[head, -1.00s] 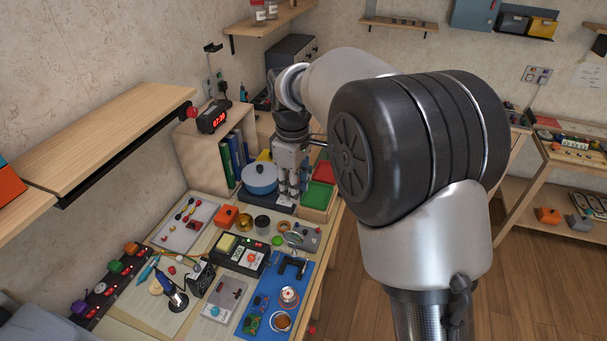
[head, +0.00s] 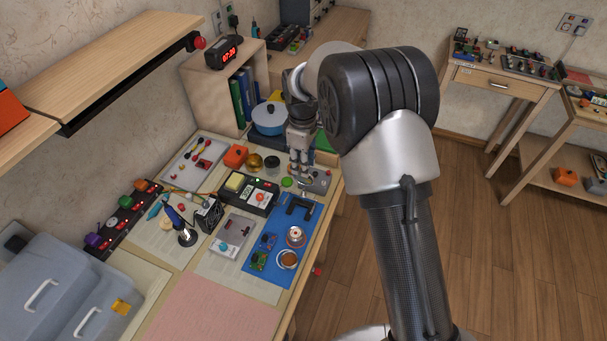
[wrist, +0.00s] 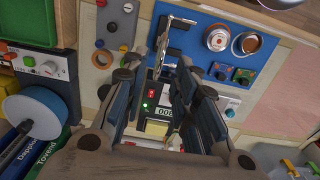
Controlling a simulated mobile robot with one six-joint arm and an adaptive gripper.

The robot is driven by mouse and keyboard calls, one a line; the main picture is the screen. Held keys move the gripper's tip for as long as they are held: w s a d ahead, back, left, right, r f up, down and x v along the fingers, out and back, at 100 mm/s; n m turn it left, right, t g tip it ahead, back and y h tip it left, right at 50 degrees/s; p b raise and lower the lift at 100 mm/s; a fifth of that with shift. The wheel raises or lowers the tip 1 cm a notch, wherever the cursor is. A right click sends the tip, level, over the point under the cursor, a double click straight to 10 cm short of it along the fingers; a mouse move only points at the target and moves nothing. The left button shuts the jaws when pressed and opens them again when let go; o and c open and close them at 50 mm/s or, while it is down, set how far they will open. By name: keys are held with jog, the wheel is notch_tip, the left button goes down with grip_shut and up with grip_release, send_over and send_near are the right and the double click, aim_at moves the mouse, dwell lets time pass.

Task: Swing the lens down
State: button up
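My gripper (head: 301,172) points down over the far right part of the workbench, close to a grey box with coloured knobs (head: 320,181). The grey box also shows in the wrist view (wrist: 118,22), left of the fingertips. A black bracket (head: 300,202) stands on the blue mat (head: 262,228).
A blue pot (head: 269,119) stands behind my gripper beside a wooden shelf box (head: 212,92). A brass pot (head: 254,161), dark jar and orange box (head: 235,156) stand to the left. A soldering iron (head: 184,232) stands nearer. The pink mat (head: 222,308) is clear.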

aim_at(304, 180)
notch_tip(304, 180, down, 4)
jog(key=shift+f+b, duration=0.1)
jog(key=shift+b, duration=0.3)
jog(key=shift+c, duration=0.2)
grip_shut()
jog(key=shift+w, duration=0.1)
dwell(0.4)
